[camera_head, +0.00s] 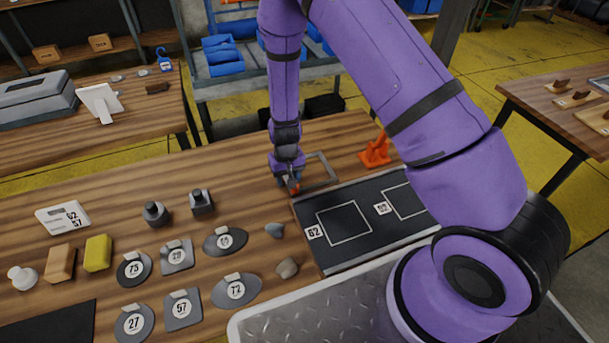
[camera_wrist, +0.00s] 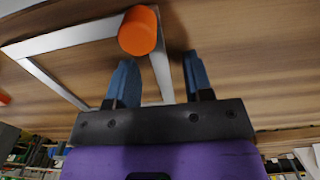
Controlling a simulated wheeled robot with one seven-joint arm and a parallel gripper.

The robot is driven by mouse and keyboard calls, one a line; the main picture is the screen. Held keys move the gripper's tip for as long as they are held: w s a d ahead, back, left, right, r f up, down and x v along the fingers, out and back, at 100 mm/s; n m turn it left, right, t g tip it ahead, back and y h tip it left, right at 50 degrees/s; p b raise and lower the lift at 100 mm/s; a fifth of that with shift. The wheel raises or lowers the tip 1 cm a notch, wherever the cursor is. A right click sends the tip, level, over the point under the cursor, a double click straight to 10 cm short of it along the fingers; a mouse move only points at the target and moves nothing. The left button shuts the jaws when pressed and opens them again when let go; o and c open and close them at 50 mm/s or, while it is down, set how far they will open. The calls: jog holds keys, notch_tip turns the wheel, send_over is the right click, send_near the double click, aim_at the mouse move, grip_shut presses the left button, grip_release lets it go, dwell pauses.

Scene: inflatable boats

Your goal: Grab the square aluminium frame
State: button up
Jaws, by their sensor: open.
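The square aluminium frame (camera_head: 331,167) lies on the wooden table behind the black mat. My gripper (camera_head: 290,183) points down at the frame's left side in the head view. In the wrist view the frame (camera_wrist: 62,37) fills the upper left. One of its bars runs between the two blue fingers of my open gripper (camera_wrist: 161,62). An orange cylinder (camera_wrist: 140,32) stands at that bar's far end, at a corner, and hides part of the frame. A small orange spot by the fingertips in the head view seems to be this cylinder. I cannot tell whether the fingers touch the bar.
The black mat (camera_head: 355,252) with white outlines lies in front of the frame. An orange stand (camera_head: 375,152) is to its right. Grey labelled plates, two dark weights, blocks and two stones (camera_head: 287,268) lie to the left and front. The table behind my gripper's left is clear.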

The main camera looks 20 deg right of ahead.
jog(key=shift+c, duration=0.5)
grip_shut()
